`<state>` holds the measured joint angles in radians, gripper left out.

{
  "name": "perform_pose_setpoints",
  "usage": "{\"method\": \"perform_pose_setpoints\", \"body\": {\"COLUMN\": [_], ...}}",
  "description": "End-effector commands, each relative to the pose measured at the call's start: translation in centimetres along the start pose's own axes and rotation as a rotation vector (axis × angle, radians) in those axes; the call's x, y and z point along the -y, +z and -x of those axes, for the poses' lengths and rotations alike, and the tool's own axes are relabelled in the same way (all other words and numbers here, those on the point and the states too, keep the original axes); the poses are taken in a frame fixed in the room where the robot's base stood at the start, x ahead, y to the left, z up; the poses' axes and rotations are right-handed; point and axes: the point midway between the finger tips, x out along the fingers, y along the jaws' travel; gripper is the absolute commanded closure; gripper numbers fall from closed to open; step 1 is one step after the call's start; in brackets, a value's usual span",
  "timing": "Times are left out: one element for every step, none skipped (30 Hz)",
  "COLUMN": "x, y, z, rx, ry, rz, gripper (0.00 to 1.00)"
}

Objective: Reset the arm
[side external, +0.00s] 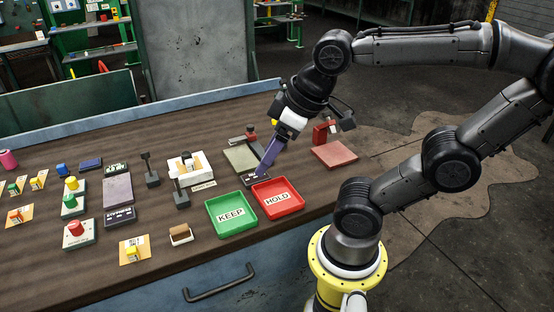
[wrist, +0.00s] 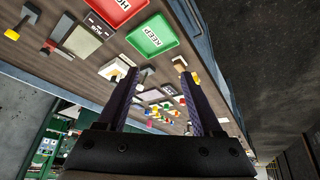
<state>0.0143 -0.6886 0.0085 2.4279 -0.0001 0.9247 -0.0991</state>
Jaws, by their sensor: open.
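My gripper (side external: 268,160) hangs over the back right part of the bench, above and behind the red HOLD tray (side external: 299,204). In the wrist view its two long purple-grey fingers (wrist: 165,85) are spread wide apart with nothing between them. The green KEEP tray (side external: 210,206) lies left of the red tray, and both look empty. In the wrist view the green tray (wrist: 133,47) and part of the red tray (wrist: 97,5) show beyond the fingers. Whether the fingertips touch anything on the bench is hard to tell.
Left of the trays stand a white holder with tan cards (side external: 187,165), dark upright levers (side external: 150,178) and several coloured knobs on plates (side external: 78,236). A red clamp-like device (side external: 325,132) and a pinkish pad (side external: 334,153) lie at the right. Bare wood shows along the front left.

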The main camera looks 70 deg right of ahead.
Motion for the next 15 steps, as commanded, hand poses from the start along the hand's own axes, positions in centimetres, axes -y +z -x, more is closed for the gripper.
{"method": "perform_pose_setpoints", "body": {"x": [0.2,0.3,0.4,0.4,0.4,0.5,0.5,0.5,0.5,0.4,0.4,0.4,0.4,0.4,0.4], "y": [0.9,1.2,1.6,1.7,1.9,2.0,2.0,2.0,2.0,1.9,1.9,1.9,1.9,1.9,1.9], "z": [-0.1,-0.2,-0.3,-0.4,-0.4,-0.5,-0.5,-0.5,-0.5,-0.5,-0.5,-0.5,-0.5,-0.5,-0.5], "rx": [-0.012,-0.017,-0.022,-0.024,-0.024,-0.025,-0.025,-0.024,-0.024,-0.024,-0.024,-0.024,-0.023,-0.023,-0.023], "ry": [-0.002,-0.003,-0.004,-0.005,-0.006,-0.006,-0.006,-0.006,-0.006,-0.006,-0.006,-0.006,-0.006,-0.006,-0.006], "rz": [-0.031,-0.050,-0.067,-0.076,-0.082,-0.088,-0.090,-0.090,-0.090,-0.089,-0.089,-0.088,-0.088,-0.088,-0.088], "gripper": [0.33,0.33,0.33,0.33,0.33,0.33,0.33,0.33,0.33,0.33,0.33,0.33,0.33,0.33,0.33]}}
